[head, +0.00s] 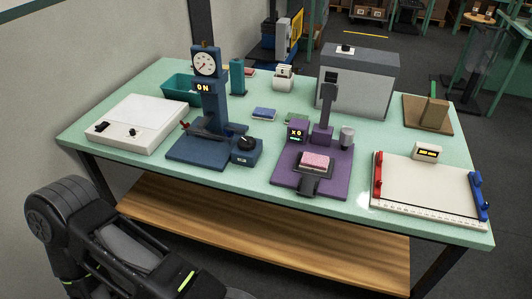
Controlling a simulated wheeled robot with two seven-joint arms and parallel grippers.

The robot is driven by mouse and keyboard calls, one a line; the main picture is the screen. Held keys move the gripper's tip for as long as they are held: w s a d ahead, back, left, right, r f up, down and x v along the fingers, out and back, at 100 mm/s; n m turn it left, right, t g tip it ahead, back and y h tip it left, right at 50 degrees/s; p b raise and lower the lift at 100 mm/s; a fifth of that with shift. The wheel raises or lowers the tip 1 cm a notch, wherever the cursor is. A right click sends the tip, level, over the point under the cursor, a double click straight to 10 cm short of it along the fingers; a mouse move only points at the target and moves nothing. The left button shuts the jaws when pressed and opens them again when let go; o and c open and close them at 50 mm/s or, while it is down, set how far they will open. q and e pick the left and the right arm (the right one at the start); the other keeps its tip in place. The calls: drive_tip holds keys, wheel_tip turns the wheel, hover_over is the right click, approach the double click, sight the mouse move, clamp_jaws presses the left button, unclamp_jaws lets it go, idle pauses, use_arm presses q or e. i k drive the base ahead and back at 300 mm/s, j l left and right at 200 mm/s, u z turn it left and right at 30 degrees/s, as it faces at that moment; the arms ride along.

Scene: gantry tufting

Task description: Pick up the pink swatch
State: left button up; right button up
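The pink swatch (315,161) is a small flat block. It rests on the dark pad at the front of the purple device (292,180) with the small "X0" display, right of the table's middle. An arm of mine comes in at the lower left, well away from the swatch and in front of the table. Its fingers do not show clearly. No second arm is in view. Nothing is seen gripping the swatch.
The green table (240,187) also carries a white box (138,118), a blue press with a dial (204,62), a grey box (372,85) and a white ruled board (420,195) with red and blue clamps. Small blue (263,114) and green pieces lie behind the purple device.

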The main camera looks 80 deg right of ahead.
sight(311, 161)
drive_tip(key=z, duration=3.95)
